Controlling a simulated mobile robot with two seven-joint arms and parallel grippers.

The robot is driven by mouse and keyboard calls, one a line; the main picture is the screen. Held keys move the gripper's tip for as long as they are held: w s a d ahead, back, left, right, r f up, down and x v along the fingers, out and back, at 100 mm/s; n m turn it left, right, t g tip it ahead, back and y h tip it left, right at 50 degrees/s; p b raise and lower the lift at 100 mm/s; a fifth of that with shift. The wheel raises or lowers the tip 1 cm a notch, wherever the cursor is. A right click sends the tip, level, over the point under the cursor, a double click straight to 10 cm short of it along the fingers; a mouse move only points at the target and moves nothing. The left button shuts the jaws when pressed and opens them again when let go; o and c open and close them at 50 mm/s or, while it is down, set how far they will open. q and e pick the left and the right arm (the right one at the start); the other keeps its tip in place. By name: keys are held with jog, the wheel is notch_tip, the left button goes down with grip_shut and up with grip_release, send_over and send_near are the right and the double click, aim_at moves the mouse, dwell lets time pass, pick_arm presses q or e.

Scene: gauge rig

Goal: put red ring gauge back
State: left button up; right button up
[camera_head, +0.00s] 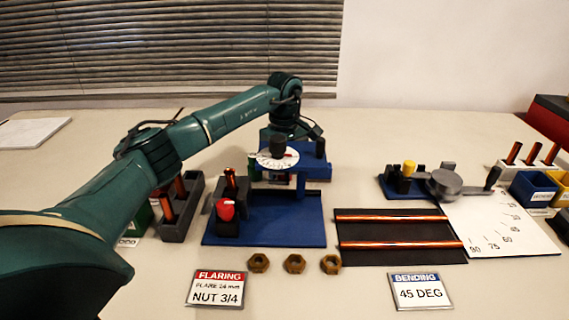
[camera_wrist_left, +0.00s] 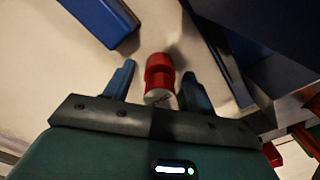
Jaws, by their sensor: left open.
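A red rounded piece with a pale, marked end face, which I take to be the red ring gauge (camera_wrist_left: 159,70), shows in the left wrist view. It stands out against the pale table between my left gripper's fingers (camera_wrist_left: 157,87). The fingers are open, with a gap visible on each side of the piece. In the head view my left arm reaches across to behind the blue flaring rig (camera_head: 265,220), and its fingers are hidden there. My right gripper is not in view.
A round white dial (camera_head: 275,160) stands on the rig, with a red knob (camera_head: 225,210) at its left. A blue block (camera_wrist_left: 103,20) lies near the fingers in the wrist view. Several brass nuts (camera_head: 295,263) lie in front. Copper tubes rest on a black mat (camera_head: 390,256).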

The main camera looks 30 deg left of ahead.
pick_arm(q)
jog(key=shift+r, duration=0.1)
notch_tip(320, 180, up, 11)
jog(key=shift+r+p, duration=0.1)
jog(key=shift+p, duration=0.8)
jog(key=shift+r, duration=0.5)
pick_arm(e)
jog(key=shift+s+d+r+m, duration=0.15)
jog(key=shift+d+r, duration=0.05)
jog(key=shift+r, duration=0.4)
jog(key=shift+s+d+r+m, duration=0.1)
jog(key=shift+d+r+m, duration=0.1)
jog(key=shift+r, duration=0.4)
